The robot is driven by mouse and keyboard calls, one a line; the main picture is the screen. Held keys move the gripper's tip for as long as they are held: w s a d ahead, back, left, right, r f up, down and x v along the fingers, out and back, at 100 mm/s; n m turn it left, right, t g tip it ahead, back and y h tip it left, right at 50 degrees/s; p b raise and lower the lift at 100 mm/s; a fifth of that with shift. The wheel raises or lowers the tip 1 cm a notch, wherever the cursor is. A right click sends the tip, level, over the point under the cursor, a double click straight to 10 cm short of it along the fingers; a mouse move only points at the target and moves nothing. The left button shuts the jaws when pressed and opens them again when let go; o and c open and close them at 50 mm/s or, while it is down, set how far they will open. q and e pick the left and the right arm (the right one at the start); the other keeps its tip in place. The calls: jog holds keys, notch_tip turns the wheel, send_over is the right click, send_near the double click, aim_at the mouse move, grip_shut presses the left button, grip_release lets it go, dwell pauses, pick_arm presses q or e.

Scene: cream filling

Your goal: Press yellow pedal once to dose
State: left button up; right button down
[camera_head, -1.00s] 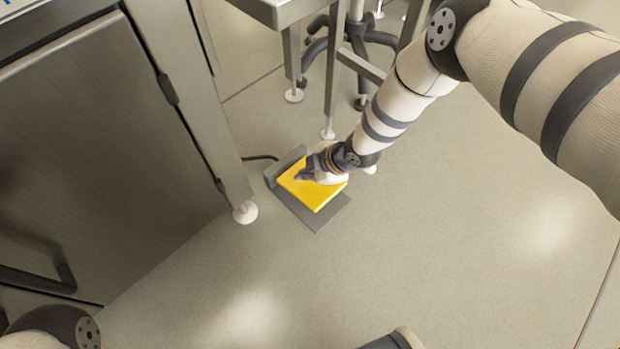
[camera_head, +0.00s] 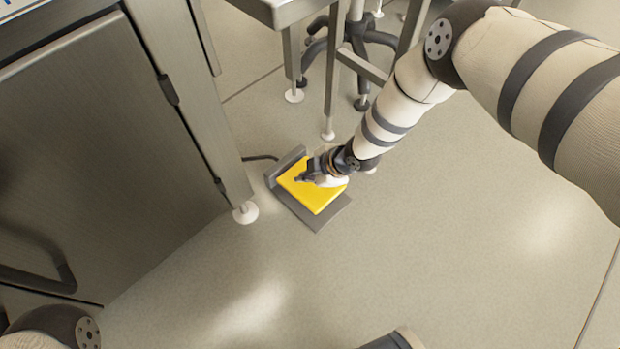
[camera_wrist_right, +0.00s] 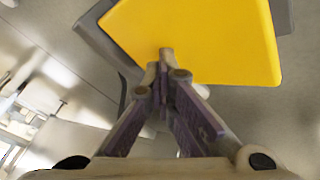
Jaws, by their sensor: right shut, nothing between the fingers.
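The yellow pedal (camera_head: 318,197) sits on a grey base plate (camera_head: 333,213) on the floor. A dark cable runs from its back toward the cabinet. My right gripper (camera_head: 300,178) is shut and empty, with its fingertips over the far left part of the pedal. In the right wrist view the shut fingertips (camera_wrist_right: 166,55) overlap the near edge of the yellow pedal (camera_wrist_right: 200,35). I cannot tell whether they touch it. My left gripper is not in view.
A steel cabinet (camera_head: 90,160) stands to the left, with a white foot (camera_head: 245,212) close to the pedal. Steel table legs (camera_head: 331,90) and a dark wheeled stand base (camera_head: 350,45) are behind. The floor in front and to the right is clear.

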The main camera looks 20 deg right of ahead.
jog(key=shift+s+d+f, duration=0.1)
jog(key=shift+s+f, duration=0.15)
jog(key=shift+f, duration=0.35)
jog(key=shift+s+d+f, duration=0.1)
jog(key=shift+s+f, duration=0.1)
jog(key=shift+f, duration=0.35)
dwell(0.8)
jog(key=shift+r, duration=0.15)
jog(key=shift+w+a+r+p, duration=0.1)
jog(key=shift+w+r+p, duration=0.1)
jog(key=shift+r+p, duration=0.45)
jog(key=shift+w+r+p, duration=0.15)
jog(key=shift+r+p, duration=0.35)
jog(key=shift+r, duration=0.15)
jog(key=shift+w+a+r, duration=0.1)
jog(key=shift+w+r, duration=0.1)
jog(key=shift+r, duration=0.3)
jog(key=shift+p, duration=0.3)
jog(key=r, duration=0.1)
jog(key=r+p, duration=0.1)
jog(key=r, duration=0.1)
jog(key=w+r+p, duration=0.1)
jog(key=r, duration=0.1)
jog(key=shift+w+a, duration=0.1)
jog(key=shift+a, duration=0.15)
